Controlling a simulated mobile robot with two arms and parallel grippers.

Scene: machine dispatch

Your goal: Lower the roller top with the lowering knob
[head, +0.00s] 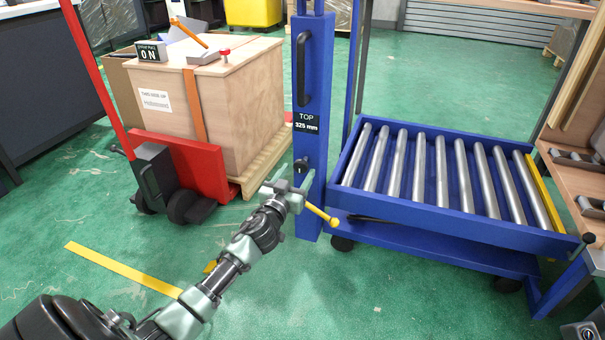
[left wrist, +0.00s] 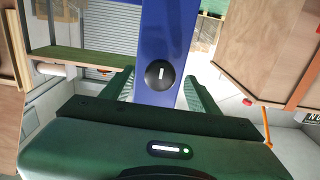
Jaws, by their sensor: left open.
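The roller top (head: 432,172) is a blue frame with several steel rollers, to the right of a blue post (head: 316,80). A label (head: 306,123) on the post reads "TOP 325 mm". A black round knob (head: 302,165) sits on the post below the label. In the left wrist view the knob (left wrist: 159,74) has a white mark and appears between my fingers. My left gripper (head: 296,179) is open at the post, just below the knob in the head view. Whether the fingers touch the knob is unclear. My right gripper is not in view.
A yellow lever (head: 321,214) with a ball end sticks out beside my left gripper. A black handle (head: 301,68) is higher on the post. A wooden crate (head: 235,110) on a red pallet truck (head: 180,160) stands left. A wooden bench (head: 580,185) is at right.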

